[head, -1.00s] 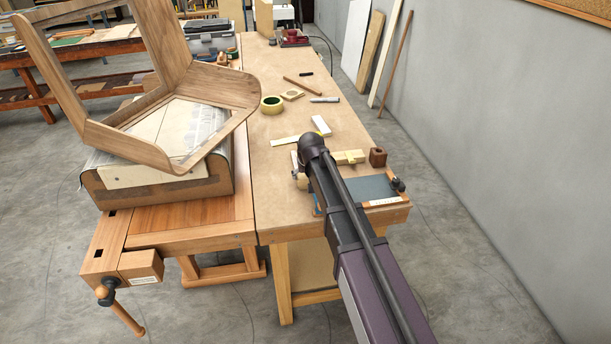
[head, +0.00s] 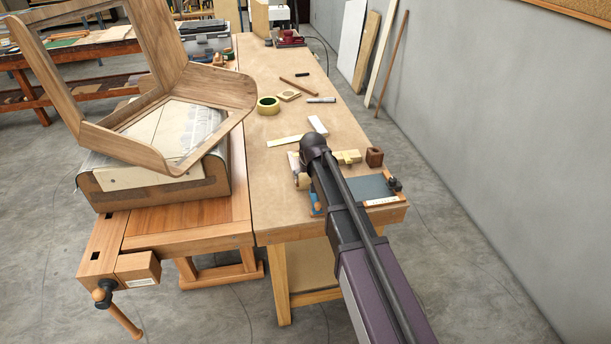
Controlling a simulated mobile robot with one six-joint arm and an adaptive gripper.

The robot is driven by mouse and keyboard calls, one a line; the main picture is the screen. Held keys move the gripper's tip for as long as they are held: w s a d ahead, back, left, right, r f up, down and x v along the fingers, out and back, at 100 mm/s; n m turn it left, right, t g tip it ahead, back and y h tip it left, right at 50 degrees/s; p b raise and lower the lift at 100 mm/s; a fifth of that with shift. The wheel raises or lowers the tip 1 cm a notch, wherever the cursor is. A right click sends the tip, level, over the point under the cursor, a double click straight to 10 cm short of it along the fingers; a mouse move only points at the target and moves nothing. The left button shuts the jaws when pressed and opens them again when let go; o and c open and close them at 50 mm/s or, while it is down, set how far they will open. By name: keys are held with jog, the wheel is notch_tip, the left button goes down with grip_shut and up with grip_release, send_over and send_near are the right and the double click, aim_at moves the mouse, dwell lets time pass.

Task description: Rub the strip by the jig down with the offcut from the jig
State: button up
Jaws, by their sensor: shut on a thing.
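My arm reaches over the near end of the long bench (head: 285,218). Its dark rounded wrist hides my gripper, so neither the fingers nor anything in them shows. A small pale wooden piece (head: 349,157), possibly part of the jig, shows just right of the wrist. A thin pale strip (head: 283,141) lies flat to the left of the wrist. A short white block (head: 317,125) lies just beyond the wrist. I cannot tell for certain which pieces are the task's strip and offcut. The jig is partly hidden behind my arm.
A dark wooden block (head: 374,157) and a grey-blue mat (head: 370,187) are right of my arm. A tape roll (head: 268,105) lies farther back. A large bent wooden frame (head: 215,88) stands on the left bench.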

jog(key=shift+a, duration=0.25)
jog(key=shift+s+a, duration=0.25)
jog(key=shift+a, duration=0.3)
jog(key=shift+d, duration=0.15)
jog(key=shift+w+d, duration=0.25)
jog(key=shift+d, duration=0.35)
dwell(0.4)
jog(key=shift+r, duration=0.1)
jog(key=shift+r+p, duration=2.9)
jog(key=shift+p, duration=0.15)
